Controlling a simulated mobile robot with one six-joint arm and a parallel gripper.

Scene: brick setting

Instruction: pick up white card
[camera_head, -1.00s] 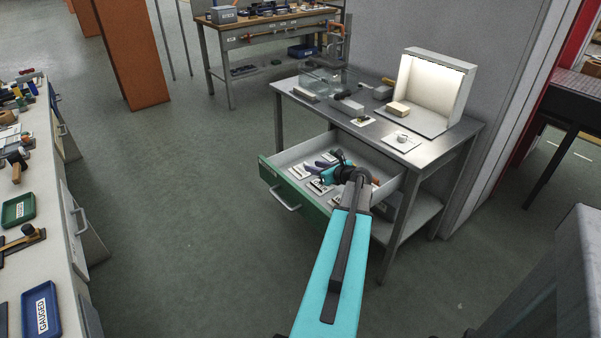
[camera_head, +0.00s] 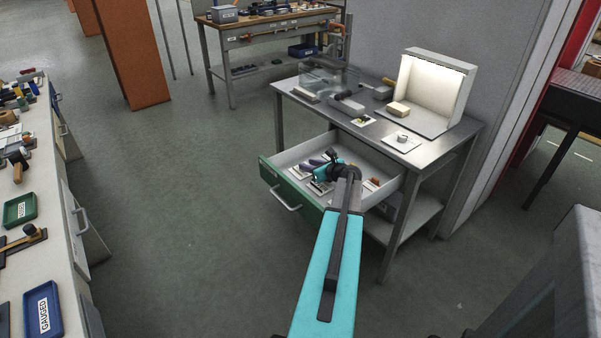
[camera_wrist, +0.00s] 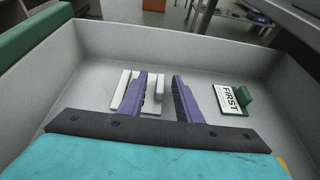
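White card-like pieces lie flat on the floor of the open drawer. In the wrist view, one white strip (camera_wrist: 120,90) shows left of my left finger, and another white piece (camera_wrist: 158,92) shows between the fingers. The left finger hides the part between them, so I cannot tell if they are one card. A white card marked FIRST (camera_wrist: 227,101), with a green block beside it, lies right of the fingers. My gripper (camera_wrist: 160,78) is open, its purple fingers apart with nothing visibly held. In the head view it reaches down into the drawer.
The drawer (camera_head: 283,184) has a green front and grey walls around my gripper. The steel bench top (camera_head: 375,128) above it holds a lit white booth (camera_head: 433,88) and small parts. A crowded counter (camera_head: 75,290) stands at the left. The floor between is clear.

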